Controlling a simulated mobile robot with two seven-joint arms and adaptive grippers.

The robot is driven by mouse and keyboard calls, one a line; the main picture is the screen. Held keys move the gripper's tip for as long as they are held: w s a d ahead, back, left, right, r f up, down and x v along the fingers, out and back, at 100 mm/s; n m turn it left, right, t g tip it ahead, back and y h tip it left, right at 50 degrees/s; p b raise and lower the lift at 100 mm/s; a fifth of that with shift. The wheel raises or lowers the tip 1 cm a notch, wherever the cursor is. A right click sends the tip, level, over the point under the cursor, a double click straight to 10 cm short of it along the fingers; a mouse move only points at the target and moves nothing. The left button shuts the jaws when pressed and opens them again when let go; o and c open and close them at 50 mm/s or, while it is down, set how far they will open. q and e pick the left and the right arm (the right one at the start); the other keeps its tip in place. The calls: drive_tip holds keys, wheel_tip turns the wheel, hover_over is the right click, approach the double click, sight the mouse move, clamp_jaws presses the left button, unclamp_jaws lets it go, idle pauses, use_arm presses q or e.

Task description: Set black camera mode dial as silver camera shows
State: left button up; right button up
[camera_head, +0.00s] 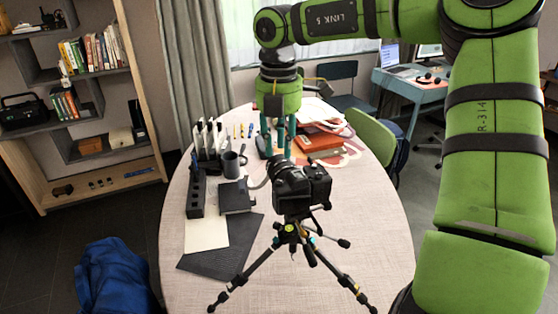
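A black camera (298,188) stands on a black tripod (290,236) in the middle of the table, its lens toward the left. Its mode dial is too small to make out. No silver camera can be made out. My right gripper (276,150) points down above the table, just behind the black camera in the picture. Its teal fingers look apart, with nothing seen between them. It does not appear to touch the camera. My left gripper is not in view.
The oval table (375,230) holds a grey mug (231,165), a black organiser (197,192), a dark box (237,198), dark and cream sheets, and orange books (318,142). The table's right side is clear. A green chair (371,136) stands behind it.

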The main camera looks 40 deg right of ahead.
sight(279, 181)
drive_tip(key=shift+w+f, duration=0.1)
drive_tip(key=shift+f, duration=0.75)
drive_tip(key=shift+f+p, duration=0.25)
drive_tip(key=shift+p, duration=0.05)
wheel_tip(279, 181, down, 5)
drive_tip(key=shift+f+p, duration=0.2)
drive_tip(key=shift+p, duration=0.9)
drive_tip(key=shift+f, duration=0.35)
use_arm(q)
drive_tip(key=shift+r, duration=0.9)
use_arm(e)
clamp_jaws()
